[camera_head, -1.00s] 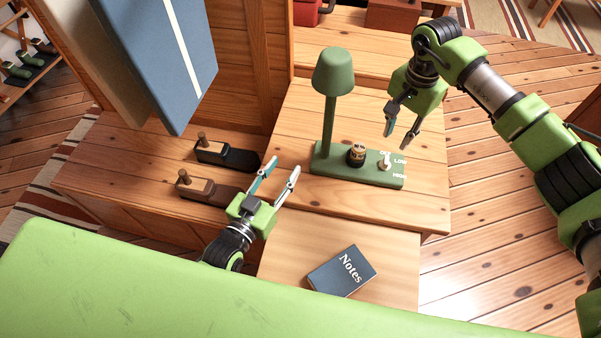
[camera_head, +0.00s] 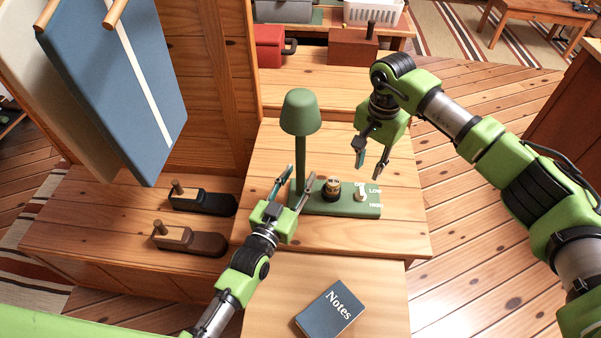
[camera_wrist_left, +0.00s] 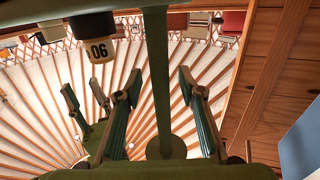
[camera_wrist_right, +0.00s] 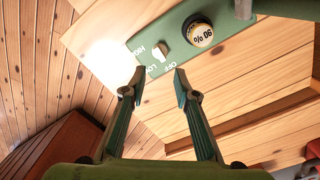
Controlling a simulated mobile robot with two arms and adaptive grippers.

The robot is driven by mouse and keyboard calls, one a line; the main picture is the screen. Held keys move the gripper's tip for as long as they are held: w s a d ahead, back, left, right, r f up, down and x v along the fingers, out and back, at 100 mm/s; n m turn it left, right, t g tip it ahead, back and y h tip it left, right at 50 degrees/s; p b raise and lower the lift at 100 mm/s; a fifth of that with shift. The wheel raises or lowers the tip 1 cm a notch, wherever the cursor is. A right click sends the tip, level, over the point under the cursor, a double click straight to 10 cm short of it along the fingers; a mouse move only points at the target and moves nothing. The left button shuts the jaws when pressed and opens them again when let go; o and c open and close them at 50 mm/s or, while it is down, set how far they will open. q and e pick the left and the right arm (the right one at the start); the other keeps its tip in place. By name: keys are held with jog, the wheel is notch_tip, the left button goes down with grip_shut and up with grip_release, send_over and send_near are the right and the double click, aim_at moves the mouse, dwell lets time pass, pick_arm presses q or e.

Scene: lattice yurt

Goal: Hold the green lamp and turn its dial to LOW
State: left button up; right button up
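The green lamp (camera_head: 301,112) stands upright on a wooden table, its stem at the left end of its base (camera_head: 334,208). A dark knob with a pale "90 %" label (camera_head: 331,188) sits mid-base. The white dial (camera_head: 361,192) is at the right end, beside OFF, LOW and HIGH; its exact setting is unclear. My left gripper (camera_head: 301,178) is open at the stem, which shows between its fingers in the left wrist view (camera_wrist_left: 158,80); contact cannot be told. My right gripper (camera_head: 371,169) is open and empty above the dial, which shows just past its fingertips in the right wrist view (camera_wrist_right: 159,53).
A dark "Notes" book (camera_head: 329,307) lies on the nearer table. Two wooden-knobbed blocks, one black (camera_head: 213,203) and one brown (camera_head: 205,243), sit at left. Blue cloth (camera_head: 115,80) hangs at upper left. A red box (camera_head: 269,48) stands behind.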

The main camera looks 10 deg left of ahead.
pick_arm(q)
jog(key=shift+x, duration=1)
grip_shut()
jog(key=shift+f, duration=0.15)
dwell(0.5)
